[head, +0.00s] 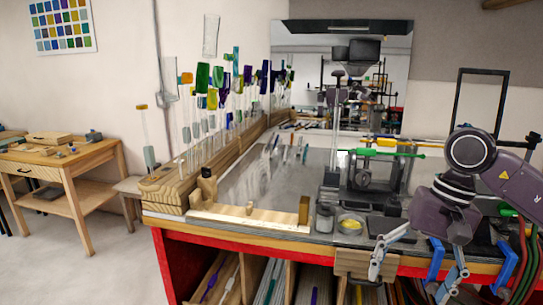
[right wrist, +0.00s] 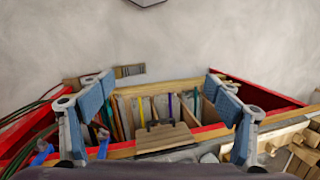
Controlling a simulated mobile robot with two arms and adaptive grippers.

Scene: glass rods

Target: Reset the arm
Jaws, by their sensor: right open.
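My right gripper (head: 408,284) hangs at the front edge of the red-framed workbench (head: 300,245), at the right of the head view, fingers pointing down and apart. In the right wrist view, its blue-padded fingers (right wrist: 160,92) are wide open with nothing gripped between them. A small wooden board (right wrist: 168,138) on the bench front shows between and below the fingers. It also shows in the head view (head: 352,263), beside the left finger. My right arm (head: 492,170) comes in from the right, bent above the bench. My left gripper is not in view.
Glass rods and coloured pieces (head: 220,85) stand in a wooden rack (head: 165,192) at the bench's left. A clamp stand with a green rod (head: 388,153) stands close left of my arm. A yellow dish (head: 350,224) sits near the front edge. Floor ahead-left is clear.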

